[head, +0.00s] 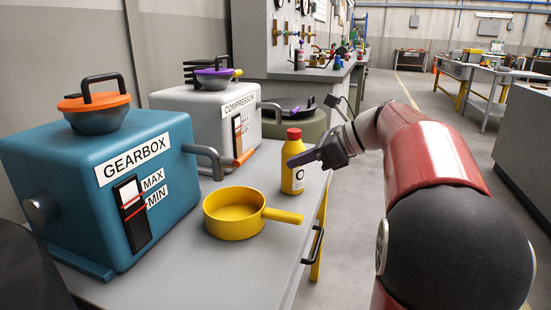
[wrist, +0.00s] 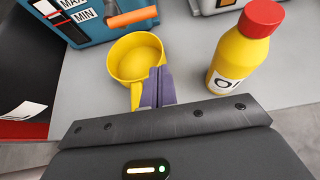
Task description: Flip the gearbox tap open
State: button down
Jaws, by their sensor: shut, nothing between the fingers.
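The blue gearbox (head: 75,200) stands on the bench at the left, under an orange lid. A grey pipe (head: 205,153) curves from its right side. An orange lever (head: 243,158) shows just right of that pipe; in the wrist view the orange lever (wrist: 132,17) lies nearly level in front of the gearbox (wrist: 82,36). I take it as the gearbox tap's handle; its joint is not clear. My gripper (head: 292,162) is shut and empty, right of the lever and apart from it. In the wrist view its purple fingers (wrist: 157,72) overlap the pan.
A yellow pan (head: 232,228) sits on the bench (head: 185,280), its handle pointing right. A yellow bottle with a red cap (head: 293,175) stands close by my gripper in the picture. The grey-white compressor (head: 185,103) stands behind. Bare bench lies around the pan.

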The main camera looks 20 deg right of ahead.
jog(key=w+a, duration=0.5)
jog(key=a, duration=0.2)
jog(key=shift+a+f, duration=0.15)
jog(key=shift+f, duration=0.3)
jog(key=shift+w+r+n+t+h+b, duration=0.15)
jog(key=shift+r+n+t+h+b, duration=0.15)
jog(key=shift+r+n+t+h, duration=0.15)
dwell(0.4)
jog(key=s+a+r+n+t+h+b, duration=0.2)
jog(key=r+n+t+b, duration=0.4)
jog(key=b, duration=0.5)
jog(key=s+a+n, duration=0.1)
jog(key=s, duration=0.1)
jog(key=shift+s+a+r+n+t, duration=0.15)
jog(key=shift+s+r+n+t, duration=0.15)
jog(key=shift+s+n+t, duration=0.05)
jog(key=shift+s+a, duration=0.1)
dwell(0.8)
